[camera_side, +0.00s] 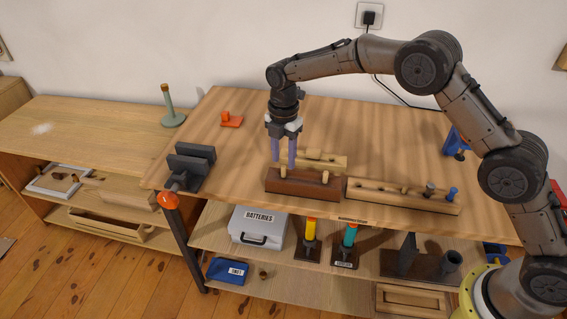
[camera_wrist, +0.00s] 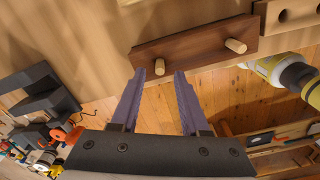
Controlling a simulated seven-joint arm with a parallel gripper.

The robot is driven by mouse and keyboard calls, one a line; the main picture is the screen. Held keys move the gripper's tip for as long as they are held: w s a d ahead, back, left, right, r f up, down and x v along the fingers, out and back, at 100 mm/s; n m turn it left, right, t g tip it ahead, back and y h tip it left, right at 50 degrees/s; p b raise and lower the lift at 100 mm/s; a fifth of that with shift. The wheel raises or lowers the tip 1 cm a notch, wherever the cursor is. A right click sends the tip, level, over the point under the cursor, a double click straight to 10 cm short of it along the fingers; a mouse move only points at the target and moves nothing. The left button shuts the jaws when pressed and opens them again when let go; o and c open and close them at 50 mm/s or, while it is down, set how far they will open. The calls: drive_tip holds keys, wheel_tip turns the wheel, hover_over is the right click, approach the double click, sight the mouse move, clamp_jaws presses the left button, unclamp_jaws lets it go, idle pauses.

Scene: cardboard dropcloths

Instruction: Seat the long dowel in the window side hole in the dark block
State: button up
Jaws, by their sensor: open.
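The dark block (camera_side: 303,185) lies near the front edge of the bench; it also shows in the wrist view (camera_wrist: 195,45). Two pale dowels stand out of it: a left one (camera_wrist: 159,67) and a right one (camera_wrist: 236,45), which shows more of its length. The right dowel also shows in the side view (camera_side: 325,177). My gripper (camera_side: 284,163) is open above the left end of the dark block, pointing down. In the wrist view its purple fingertips (camera_wrist: 160,74) appear on either side of the left dowel. I cannot tell whether they touch it, nor how deep either dowel sits.
A pale block (camera_side: 325,163) lies just behind the dark block. A pale rail (camera_side: 400,196) with several pegs continues to its right. A dark grey vise-like fixture (camera_side: 190,165) and an orange piece (camera_side: 231,120) are to the left. The bench's back middle is clear.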

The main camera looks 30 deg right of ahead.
sight(284, 166)
wheel_tip(284, 166, up, 9)
drive_tip(key=shift+r, duration=0.2)
drive_tip(key=s+d+r+m+t, duration=0.1)
drive_tip(key=s+d+r+m, duration=0.35)
drive_tip(key=s+r, duration=0.2)
drive_tip(key=s+d+r+m+t, duration=0.1)
drive_tip(key=s+d+r+m, duration=0.4)
drive_tip(key=s, duration=0.3)
drive_tip(key=s+d+f+m+t, duration=0.1)
drive_tip(key=s+d+m, duration=0.1)
drive_tip(key=s+m, duration=0.4)
drive_tip(key=s+d+f+m+t, duration=0.2)
drive_tip(key=s+m, duration=0.5)
drive_tip(key=s, duration=1)
drive_tip(key=shift+s+d+f+t, duration=0.15)
drive_tip(key=shift+s+d+t, duration=0.1)
drive_tip(key=shift+d+t, duration=0.1)
